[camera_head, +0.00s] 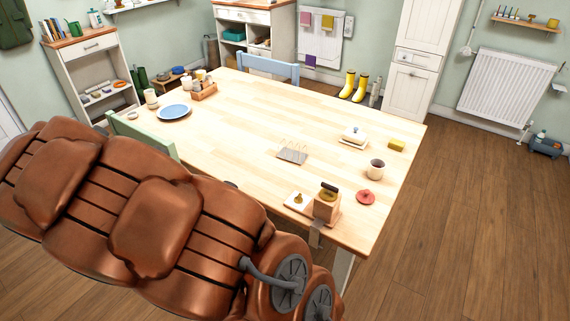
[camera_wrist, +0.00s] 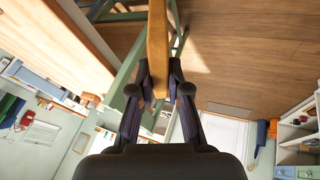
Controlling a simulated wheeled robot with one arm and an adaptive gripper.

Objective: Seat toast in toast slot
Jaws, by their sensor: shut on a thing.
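The toast (camera_wrist: 158,40) shows edge-on in the wrist view as a long orange-brown slab. My gripper (camera_wrist: 161,80) is shut on it, with a dark finger on each side. The toast rack (camera_head: 292,154), a grey base with thin upright wires, stands on the table right of centre in the head view. I see no toast in it. The toast and my gripper do not show in the head view, where my copper-coloured arm fills the lower left. In the wrist view, the toast is beside the table, over a green chair and the floor.
On the wooden table (camera_head: 250,112) are a blue plate (camera_head: 174,111), a wooden caddy (camera_head: 203,91), a butter dish (camera_head: 353,138), a yellow block (camera_head: 396,145), a mug (camera_head: 375,170) and a red lid (camera_head: 366,197). A green chair (camera_head: 142,134) stands at the near side. The table's middle is clear.

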